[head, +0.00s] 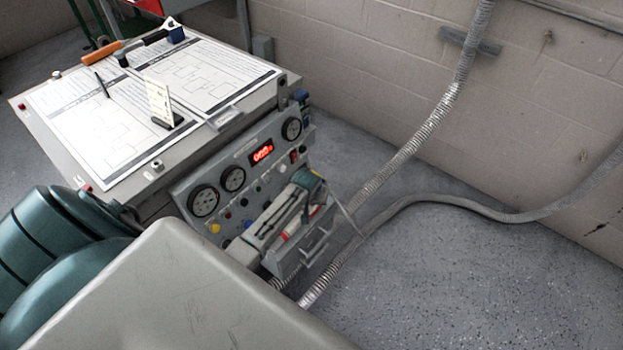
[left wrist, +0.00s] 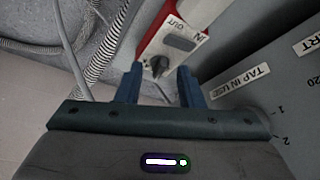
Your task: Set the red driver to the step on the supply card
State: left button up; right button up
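The red driver (left wrist: 178,35) shows in the left wrist view as a red housing with a light faceplate marked IN and OUT. A dark knob (left wrist: 159,66) sits on the faceplate; its exact setting is hard to read. My left gripper (left wrist: 159,90) is open, its two blue fingers on either side of the knob's line and just short of it, with no clear contact. In the head view my left gripper (head: 312,187) is in front of the instrument panel, its fingertips unclear. A small upright card (head: 159,100), perhaps the supply card, stands on the cabinet top; its writing is unreadable. My right gripper is out of view.
The panel (head: 218,170) carries round gauges, a lit red display (head: 261,152) and several knobs. Printed sheets (head: 200,72) and an orange-handled tool (head: 103,52) lie on top. Conduits (head: 425,125) run at right.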

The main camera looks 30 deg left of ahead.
pick_arm(q)
grip_shut()
dwell(1.3)
grip_release()
